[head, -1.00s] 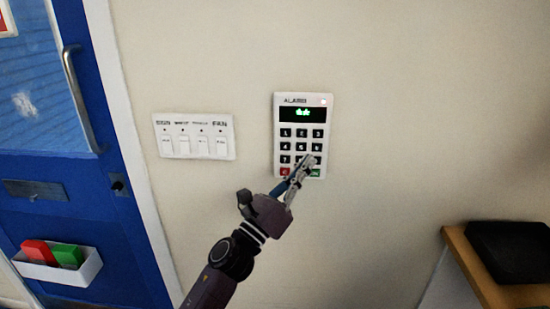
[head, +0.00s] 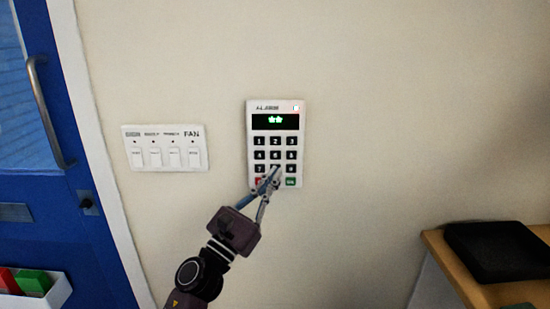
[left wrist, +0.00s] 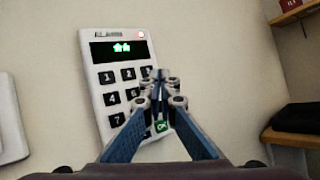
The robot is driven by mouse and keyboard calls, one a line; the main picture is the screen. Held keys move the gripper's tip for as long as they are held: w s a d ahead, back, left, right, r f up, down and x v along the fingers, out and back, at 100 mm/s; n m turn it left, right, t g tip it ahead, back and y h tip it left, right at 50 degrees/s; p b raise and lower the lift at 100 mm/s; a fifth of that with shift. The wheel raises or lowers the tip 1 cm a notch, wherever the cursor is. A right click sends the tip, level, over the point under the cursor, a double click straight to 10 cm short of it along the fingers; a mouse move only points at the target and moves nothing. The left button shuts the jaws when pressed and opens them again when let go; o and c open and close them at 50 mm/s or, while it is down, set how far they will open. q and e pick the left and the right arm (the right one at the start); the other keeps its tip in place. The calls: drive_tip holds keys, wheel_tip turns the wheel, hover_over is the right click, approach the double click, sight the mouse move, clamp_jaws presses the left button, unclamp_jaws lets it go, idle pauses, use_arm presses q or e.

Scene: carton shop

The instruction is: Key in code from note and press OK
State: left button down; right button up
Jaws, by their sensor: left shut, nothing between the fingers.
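The white alarm keypad (head: 251,146) is fixed to the wall, and it also shows in the left wrist view (left wrist: 98,75). Its dark display (head: 275,121) shows two green star-like marks, and a small red light is lit at its top right. The green OK key (head: 290,182) is at the bottom right; the red key (head: 258,182) at the bottom left is partly covered. My left gripper (head: 274,171) is shut and empty, its tips in front of the keypad's lower middle keys. I cannot tell whether they touch. No note is visible. My right gripper is out of view.
A white switch panel (head: 166,165) with several switches is on the wall left of the keypad. A blue door (head: 75,250) with a metal handle is at the left. A black tray (head: 495,250) lies on a wooden surface (head: 450,262) at the right.

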sight(275, 155)
use_arm(q)
drive_tip(key=w+b, duration=0.4)
drive_tip(key=w, duration=0.3)
drive_tip(key=shift+w+f, duration=0.1)
drive_tip(key=shift+w, duration=0.05)
idle(0.9)
drive_tip(key=shift+w, duration=0.1)
idle(0.3)
drive_tip(key=shift+w+b, duration=0.2)
drive_tip(key=shift+b, duration=0.4)
drive_tip(key=shift+w, duration=0.2)
